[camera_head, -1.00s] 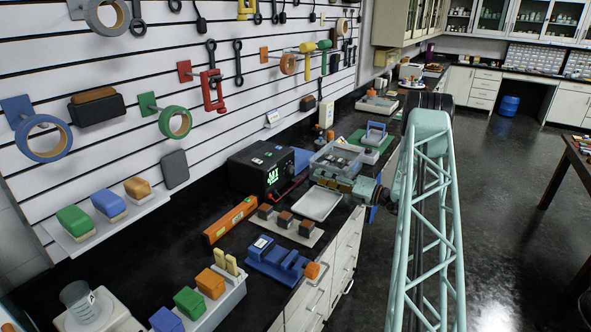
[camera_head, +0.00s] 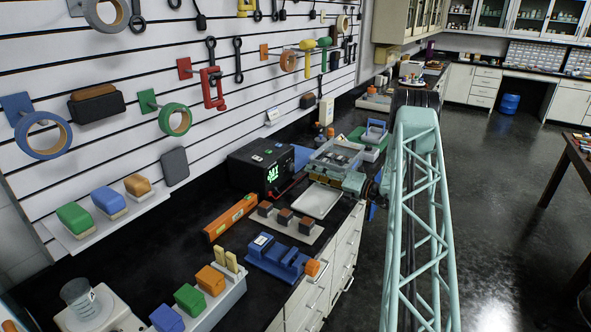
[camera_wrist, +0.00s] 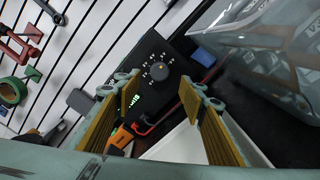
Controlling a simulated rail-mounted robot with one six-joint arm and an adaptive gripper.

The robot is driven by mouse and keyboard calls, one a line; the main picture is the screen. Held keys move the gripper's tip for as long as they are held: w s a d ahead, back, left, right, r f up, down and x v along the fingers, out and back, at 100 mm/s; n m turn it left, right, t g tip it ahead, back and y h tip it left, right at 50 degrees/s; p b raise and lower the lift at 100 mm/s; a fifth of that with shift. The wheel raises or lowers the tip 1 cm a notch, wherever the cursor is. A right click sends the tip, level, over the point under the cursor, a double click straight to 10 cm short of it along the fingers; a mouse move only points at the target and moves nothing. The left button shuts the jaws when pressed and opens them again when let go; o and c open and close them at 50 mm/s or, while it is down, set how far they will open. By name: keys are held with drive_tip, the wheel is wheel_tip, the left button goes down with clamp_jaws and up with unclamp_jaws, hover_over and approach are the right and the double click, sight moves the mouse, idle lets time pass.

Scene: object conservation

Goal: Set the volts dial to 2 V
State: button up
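The black instrument box (camera_head: 247,165) stands on the dark bench against the slatted wall, its green lit display (camera_head: 273,173) facing the room. In the head view, my gripper (camera_head: 335,178) is right of the box, by the clear bin.
A clear bin (camera_head: 334,156) stands close by my gripper and looms at the right of the wrist view (camera_wrist: 270,45). A white tray (camera_head: 318,201), an orange level (camera_head: 230,217) and a blue vise-like tool (camera_head: 277,258) lie in front. Red cable runs by the box.

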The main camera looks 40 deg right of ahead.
sight(293, 167)
drive_tip(key=shift+x, duration=4.7)
drive_tip(key=shift+c, duration=0.7)
drive_tip(key=c, duration=0.7)
